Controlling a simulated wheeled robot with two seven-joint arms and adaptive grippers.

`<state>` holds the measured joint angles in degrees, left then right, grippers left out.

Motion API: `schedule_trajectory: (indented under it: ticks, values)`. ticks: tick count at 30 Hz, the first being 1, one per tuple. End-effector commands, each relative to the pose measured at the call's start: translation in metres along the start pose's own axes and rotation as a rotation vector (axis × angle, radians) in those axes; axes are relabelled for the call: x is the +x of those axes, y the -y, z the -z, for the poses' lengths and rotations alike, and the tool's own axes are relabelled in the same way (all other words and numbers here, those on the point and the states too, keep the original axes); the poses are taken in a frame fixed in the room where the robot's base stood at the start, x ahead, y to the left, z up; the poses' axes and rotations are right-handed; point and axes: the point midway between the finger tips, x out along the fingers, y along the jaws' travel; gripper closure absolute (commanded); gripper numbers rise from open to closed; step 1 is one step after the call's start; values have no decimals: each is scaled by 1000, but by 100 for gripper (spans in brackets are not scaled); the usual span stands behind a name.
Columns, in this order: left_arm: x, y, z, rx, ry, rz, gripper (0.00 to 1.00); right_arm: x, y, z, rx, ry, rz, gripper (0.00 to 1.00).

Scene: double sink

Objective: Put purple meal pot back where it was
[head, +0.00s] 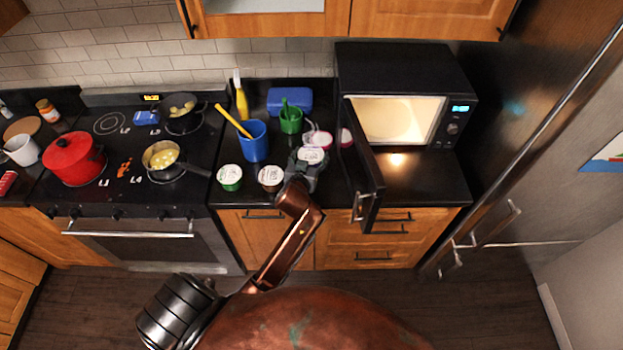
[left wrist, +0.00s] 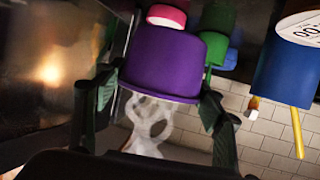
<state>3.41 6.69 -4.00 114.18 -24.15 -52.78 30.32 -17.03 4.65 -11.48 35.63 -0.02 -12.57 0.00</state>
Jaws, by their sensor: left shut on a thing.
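The purple meal pot (left wrist: 163,62) sits between the fingers of my left gripper (left wrist: 152,108) in the left wrist view, which looks inverted. The gripper is shut on it. In the head view my left gripper (head: 302,172) is over the counter, left of the open microwave door. The held pot's round, white-labelled top (head: 311,155) shows there; its purple side is mostly hidden. My right gripper is in neither view.
The microwave door (head: 366,160) stands open just right of my gripper. A green pot (head: 230,178), a brown pot (head: 271,178), a blue utensil holder (head: 254,141), a pink pot (head: 319,138) and a green container (head: 291,120) crowd the counter nearby.

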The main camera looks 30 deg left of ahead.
Motion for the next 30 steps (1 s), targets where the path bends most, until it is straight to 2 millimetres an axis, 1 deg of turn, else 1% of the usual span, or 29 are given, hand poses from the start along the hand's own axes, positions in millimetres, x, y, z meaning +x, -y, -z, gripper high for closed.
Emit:
schedule_trajectory:
  ticks: [2,6,9,16,21,24,30]
  values:
    - [6,2,-7,-1,3,7,73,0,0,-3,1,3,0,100]
    - [15,2,-34,0,5,7,73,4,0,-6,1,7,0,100]
    - [20,1,-47,0,3,5,73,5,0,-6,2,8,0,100]
    - [26,1,-62,0,1,5,73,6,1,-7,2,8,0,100]
    - [34,2,-86,1,3,5,73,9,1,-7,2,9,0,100]
    - [36,1,-91,1,0,4,73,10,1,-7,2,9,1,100]
    - [36,1,-90,0,-1,4,73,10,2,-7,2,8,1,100]
